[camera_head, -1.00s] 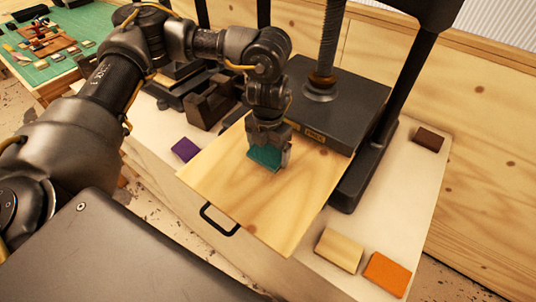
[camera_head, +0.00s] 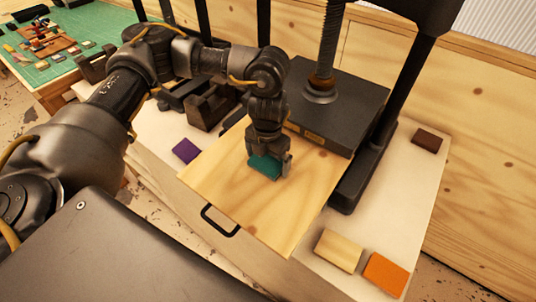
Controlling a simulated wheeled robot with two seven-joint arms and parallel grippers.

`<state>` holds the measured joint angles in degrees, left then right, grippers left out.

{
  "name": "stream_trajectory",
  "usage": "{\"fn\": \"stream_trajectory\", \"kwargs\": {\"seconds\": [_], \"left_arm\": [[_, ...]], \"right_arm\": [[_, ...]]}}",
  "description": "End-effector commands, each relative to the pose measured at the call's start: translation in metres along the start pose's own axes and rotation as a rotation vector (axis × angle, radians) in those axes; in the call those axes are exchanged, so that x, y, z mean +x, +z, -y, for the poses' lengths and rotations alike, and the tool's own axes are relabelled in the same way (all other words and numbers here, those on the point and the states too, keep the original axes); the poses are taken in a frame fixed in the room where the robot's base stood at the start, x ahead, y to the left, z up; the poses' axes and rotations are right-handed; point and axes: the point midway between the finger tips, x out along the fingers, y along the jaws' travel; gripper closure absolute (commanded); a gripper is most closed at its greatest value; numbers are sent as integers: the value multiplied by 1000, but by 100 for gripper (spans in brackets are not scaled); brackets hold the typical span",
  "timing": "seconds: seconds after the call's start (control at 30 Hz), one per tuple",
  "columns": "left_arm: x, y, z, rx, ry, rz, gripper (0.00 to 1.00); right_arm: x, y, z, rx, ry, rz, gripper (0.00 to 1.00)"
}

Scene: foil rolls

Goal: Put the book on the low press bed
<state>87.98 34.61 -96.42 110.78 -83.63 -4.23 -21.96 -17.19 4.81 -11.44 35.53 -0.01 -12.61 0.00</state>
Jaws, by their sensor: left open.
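The small teal book (camera_head: 265,168) is on the pale wooden bed board (camera_head: 235,195) of the press, or just above it; contact underneath is hard to see. My left gripper (camera_head: 268,162) points down from above, with its fingers open around the book. One finger shows at the book's right side; the other is mostly hidden. The board sticks out in front of the press's dark platen (camera_head: 340,105), with a black handle (camera_head: 220,220) at its front edge. My right gripper is not in view.
A purple block (camera_head: 186,151) lies left of the board. Cream (camera_head: 338,250) and orange (camera_head: 386,274) blocks lie at the right front, and a dark brown block (camera_head: 427,140) at the right back. A black press post stands right of the board. Most of the board is bare.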

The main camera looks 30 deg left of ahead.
Motion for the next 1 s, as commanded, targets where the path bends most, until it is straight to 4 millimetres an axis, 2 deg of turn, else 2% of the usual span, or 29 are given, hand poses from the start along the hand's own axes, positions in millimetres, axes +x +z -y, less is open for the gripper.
{"fn": "stream_trajectory", "kwargs": {"seconds": [0.07,0.17,0.5,0.7,1.0], "left_arm": [[-6,0,0,0,0,2,0],[-15,2,0,1,0,5,0],[-81,2,0,0,2,7,0],[-110,1,0,-1,1,4,0],[-124,0,0,0,0,0,0]], "right_arm": [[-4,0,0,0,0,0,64],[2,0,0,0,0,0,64],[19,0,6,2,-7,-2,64],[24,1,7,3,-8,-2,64],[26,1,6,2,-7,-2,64]]}}
